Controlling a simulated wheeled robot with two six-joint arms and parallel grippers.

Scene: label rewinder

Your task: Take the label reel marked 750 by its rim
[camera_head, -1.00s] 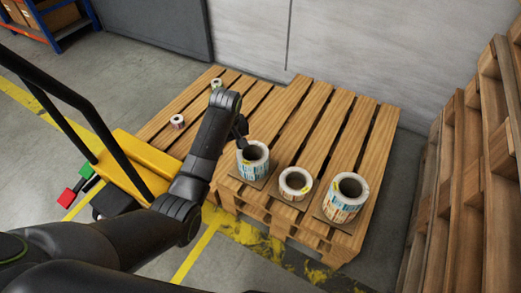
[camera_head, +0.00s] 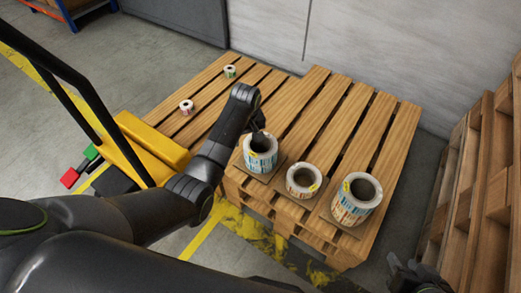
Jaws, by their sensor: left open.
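Three large label reels stand on the wooden pallets: a left reel (camera_head: 261,160), a low middle reel (camera_head: 303,181) and a right reel (camera_head: 354,204). Each has a hollow core and a yellow mark; the numbers are too small to read, so I cannot tell which is 750. My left gripper (camera_head: 258,128) is open, at the far rim of the left reel, pointing down. Its fingers are small and dark, and I cannot tell whether they touch the rim. My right gripper (camera_head: 412,272) shows partly at the lower right, away from the reels; its jaws are unclear.
Two small reels, one red-marked (camera_head: 186,107) and one green-marked (camera_head: 230,71), stand on the pallet at the back left. A yellow pallet jack (camera_head: 152,145) is at the left. Stacked pallets (camera_head: 488,190) stand at the right, with a wall behind.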

